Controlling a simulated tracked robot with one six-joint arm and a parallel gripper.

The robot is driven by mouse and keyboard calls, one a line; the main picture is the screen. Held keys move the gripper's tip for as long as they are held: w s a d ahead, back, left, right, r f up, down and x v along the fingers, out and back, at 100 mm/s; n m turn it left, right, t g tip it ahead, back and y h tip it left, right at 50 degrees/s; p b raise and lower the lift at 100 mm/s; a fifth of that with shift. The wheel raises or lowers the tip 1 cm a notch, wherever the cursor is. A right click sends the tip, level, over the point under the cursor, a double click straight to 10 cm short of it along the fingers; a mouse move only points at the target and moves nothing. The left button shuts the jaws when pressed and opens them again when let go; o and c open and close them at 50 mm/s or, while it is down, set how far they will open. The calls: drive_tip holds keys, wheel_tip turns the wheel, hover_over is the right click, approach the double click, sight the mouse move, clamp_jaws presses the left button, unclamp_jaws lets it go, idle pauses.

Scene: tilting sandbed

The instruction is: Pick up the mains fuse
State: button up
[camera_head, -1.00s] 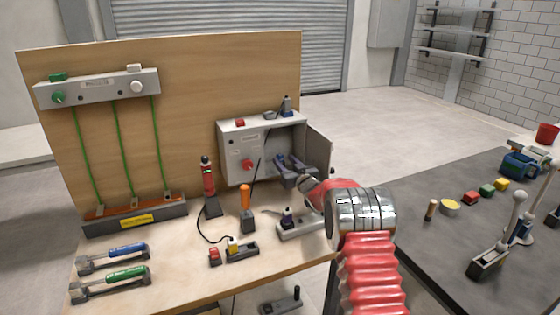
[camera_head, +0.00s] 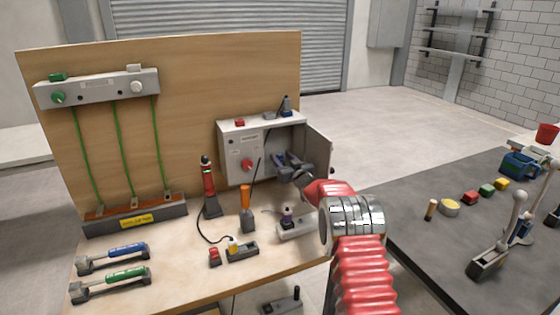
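My gripper (camera_head: 283,160) is dark and reaches into the open front of the grey fuse cabinet (camera_head: 240,128) at the back of the wooden bench. Its fingers are small and dark against the cabinet's inside, so I cannot tell whether they are open or shut. I cannot make out the mains fuse. It may be hidden behind the gripper or in the dark interior. The cabinet door (camera_head: 317,152) stands open on the right, close beside my gripper. My red ribbed arm comes in from the lower right.
On the bench in front of the cabinet stand a red tester (camera_head: 209,182), an orange-handled tool (camera_head: 246,200) and a grey holder (camera_head: 297,230). Blue (camera_head: 124,250) and green (camera_head: 122,274) handled tools lie at left. A dark table (camera_head: 420,225) with coloured blocks is at right.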

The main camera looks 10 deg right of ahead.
clamp_jaws()
idle(0.3)
drive_tip(key=shift+r, duration=0.1)
drive_tip(key=shift+r, duration=1.75)
drive_tip(key=v, duration=1.8)
drive_tip(key=shift+f, duration=0.1)
